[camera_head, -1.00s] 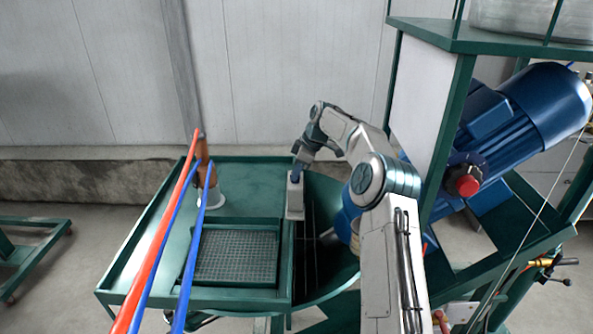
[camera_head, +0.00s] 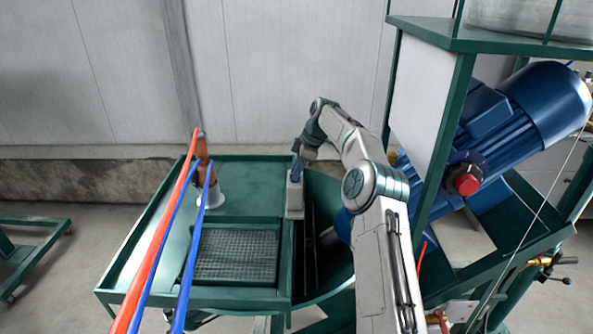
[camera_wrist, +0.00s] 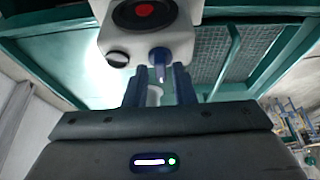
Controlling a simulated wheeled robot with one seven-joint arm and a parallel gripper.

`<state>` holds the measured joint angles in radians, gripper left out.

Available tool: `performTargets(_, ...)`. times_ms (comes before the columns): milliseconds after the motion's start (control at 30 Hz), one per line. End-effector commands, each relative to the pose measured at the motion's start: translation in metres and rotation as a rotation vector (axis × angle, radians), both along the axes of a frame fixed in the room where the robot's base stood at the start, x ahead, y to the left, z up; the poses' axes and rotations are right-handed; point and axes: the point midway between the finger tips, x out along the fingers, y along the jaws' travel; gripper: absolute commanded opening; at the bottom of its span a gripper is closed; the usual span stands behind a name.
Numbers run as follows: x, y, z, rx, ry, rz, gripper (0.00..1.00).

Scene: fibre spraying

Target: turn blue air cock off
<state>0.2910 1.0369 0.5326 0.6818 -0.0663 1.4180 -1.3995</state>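A white box with a red round button and a black knob (camera_wrist: 157,22) is at the top of the wrist view. A small blue part (camera_wrist: 158,57), apparently the blue air cock, points down from its near face. My gripper (camera_wrist: 158,74) has two dark blue fingers, apart, with their tips close to either side of this blue part. Contact cannot be told. In the head view, the pale box (camera_head: 295,196) stands on the green table's divider, with my gripper (camera_head: 297,171) just above it. The cock is too small to tell there.
The green table (camera_head: 250,180) has a mesh tray (camera_head: 236,254). An orange hand tool (camera_head: 207,172) stands on it, with red and blue hoses (camera_head: 160,240) running toward the camera. A blue motor (camera_head: 525,115) and green frame are right of my arm.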

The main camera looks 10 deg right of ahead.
Motion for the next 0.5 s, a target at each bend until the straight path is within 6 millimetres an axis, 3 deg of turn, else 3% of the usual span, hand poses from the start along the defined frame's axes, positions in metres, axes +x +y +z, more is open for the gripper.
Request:
performTargets(333, 0.0, -0.001, 0.0, 0.0, 0.003, -0.001, 0.33)
performTargets(500, -0.001, -0.007, 0.015, 0.0, -0.001, -0.003, 0.33)
